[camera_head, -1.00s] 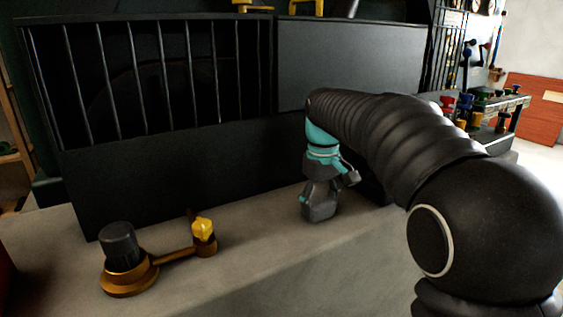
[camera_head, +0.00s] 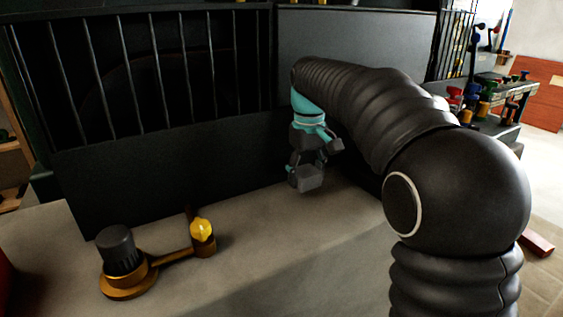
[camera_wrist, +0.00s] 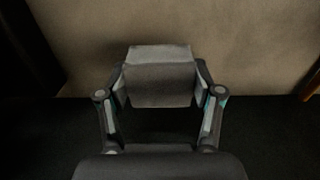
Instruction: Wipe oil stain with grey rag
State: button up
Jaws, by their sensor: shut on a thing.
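My gripper (camera_head: 308,168) is at the end of my dark, ribbed arm, above the concrete ledge in front of the black machine. It is shut on the grey rag (camera_head: 309,178), which looks like a small folded block. In the wrist view, the rag (camera_wrist: 160,76) sits between the two fingers of my gripper (camera_wrist: 160,88). The rag appears raised off the ledge (camera_head: 255,235). I cannot make out an oil stain in either view.
A brass and black fitting (camera_head: 122,262) with a yellow knob (camera_head: 202,230) stands on the ledge at the left. A barred black guard (camera_head: 140,75) rises behind. A rack of coloured handles (camera_head: 490,95) stands at the right. The ledge's middle looks clear.

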jog(key=shift+r, duration=2.05)
